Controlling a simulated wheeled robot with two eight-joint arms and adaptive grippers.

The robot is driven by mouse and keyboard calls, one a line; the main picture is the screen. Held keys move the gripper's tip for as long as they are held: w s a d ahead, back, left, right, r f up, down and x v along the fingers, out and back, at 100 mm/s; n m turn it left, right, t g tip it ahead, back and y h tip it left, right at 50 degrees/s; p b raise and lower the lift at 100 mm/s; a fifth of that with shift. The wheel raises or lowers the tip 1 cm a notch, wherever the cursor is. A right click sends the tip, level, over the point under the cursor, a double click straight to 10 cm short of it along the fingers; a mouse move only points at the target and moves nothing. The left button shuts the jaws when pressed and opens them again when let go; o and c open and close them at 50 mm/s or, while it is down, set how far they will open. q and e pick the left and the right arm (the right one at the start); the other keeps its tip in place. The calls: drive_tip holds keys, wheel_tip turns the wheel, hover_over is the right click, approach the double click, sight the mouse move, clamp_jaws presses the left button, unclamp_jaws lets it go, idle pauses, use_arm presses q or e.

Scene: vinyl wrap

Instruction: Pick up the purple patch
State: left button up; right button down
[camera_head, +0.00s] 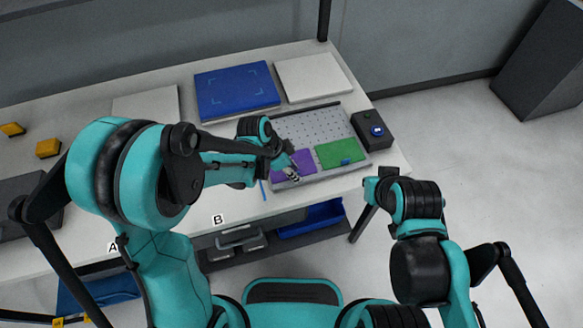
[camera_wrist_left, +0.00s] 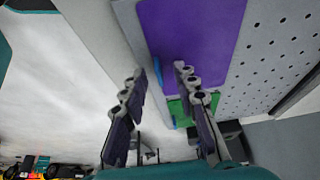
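The purple patch (camera_head: 303,162) lies flat on the grey perforated tray (camera_head: 345,110), to the left of a green patch (camera_head: 342,152). My left gripper (camera_head: 290,173) is at the near edge of the purple patch and partly covers it. In the left wrist view the purple patch (camera_wrist_left: 190,40) lies beyond the open fingers (camera_wrist_left: 157,75), with a blue tab (camera_wrist_left: 157,72) at its edge between the fingertips. Nothing is seen gripped; I cannot tell whether a finger touches the patch. My right arm shows at the right, but its gripper fingers cannot be made out.
A blue panel (camera_head: 237,88) and a white panel (camera_head: 314,77) lie behind the tray. A dark box with a blue button (camera_head: 376,130) stands right of it. Yellow blocks (camera_head: 48,147) sit at the far left. Bare white table (camera_head: 240,200) lies in front of the tray.

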use_arm(q)
drive_tip(key=shift+f, duration=0.1)
clamp_jaws()
